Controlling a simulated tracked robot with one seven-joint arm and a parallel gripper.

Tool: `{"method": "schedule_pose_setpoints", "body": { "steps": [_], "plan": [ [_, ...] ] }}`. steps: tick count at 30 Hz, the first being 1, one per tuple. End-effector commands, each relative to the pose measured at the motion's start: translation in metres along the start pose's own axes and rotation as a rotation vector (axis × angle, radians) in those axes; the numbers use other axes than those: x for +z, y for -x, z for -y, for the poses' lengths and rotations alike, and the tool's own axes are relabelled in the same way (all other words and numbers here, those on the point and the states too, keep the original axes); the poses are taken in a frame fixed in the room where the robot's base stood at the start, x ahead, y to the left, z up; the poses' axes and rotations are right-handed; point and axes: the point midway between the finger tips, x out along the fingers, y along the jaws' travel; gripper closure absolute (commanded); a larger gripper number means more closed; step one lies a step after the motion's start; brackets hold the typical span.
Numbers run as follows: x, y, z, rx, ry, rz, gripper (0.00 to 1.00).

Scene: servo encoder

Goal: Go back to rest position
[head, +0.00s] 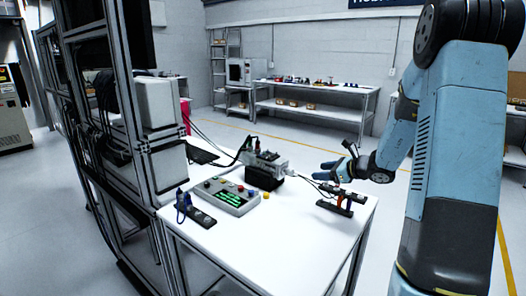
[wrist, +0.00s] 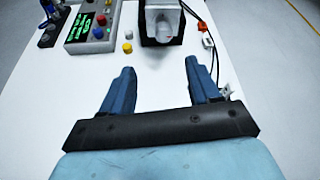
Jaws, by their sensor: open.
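My gripper (wrist: 160,88) is open and empty in the wrist view, its two blue fingers apart over the white table (wrist: 50,110). In the head view my gripper (head: 326,170) is above the right part of the table, to the right of the servo unit (head: 265,170). The servo unit also shows in the wrist view (wrist: 162,22), ahead of the fingers and apart from them. My blue arm stands at the right of the head view.
A grey control box (head: 226,196) with a green display sits left of the servo unit. A small dark stand (head: 335,207) is near the table's right edge. A metal frame rack (head: 100,120) rises at the left. Cables (head: 215,150) run to the servo unit.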

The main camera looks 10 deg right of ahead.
Motion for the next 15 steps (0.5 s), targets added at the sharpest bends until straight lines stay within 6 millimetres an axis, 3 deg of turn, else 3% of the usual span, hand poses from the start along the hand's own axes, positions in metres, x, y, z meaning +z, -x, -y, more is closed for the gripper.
{"method": "schedule_pose_setpoints", "body": {
  "steps": [9, 15],
  "plan": [
    [0.06, 0.018, -0.07, 0.184, 0.352, -0.062, 0.39],
    [0.088, 0.04, -0.12, 0.311, 0.615, -0.114, 0.39]
  ]
}}
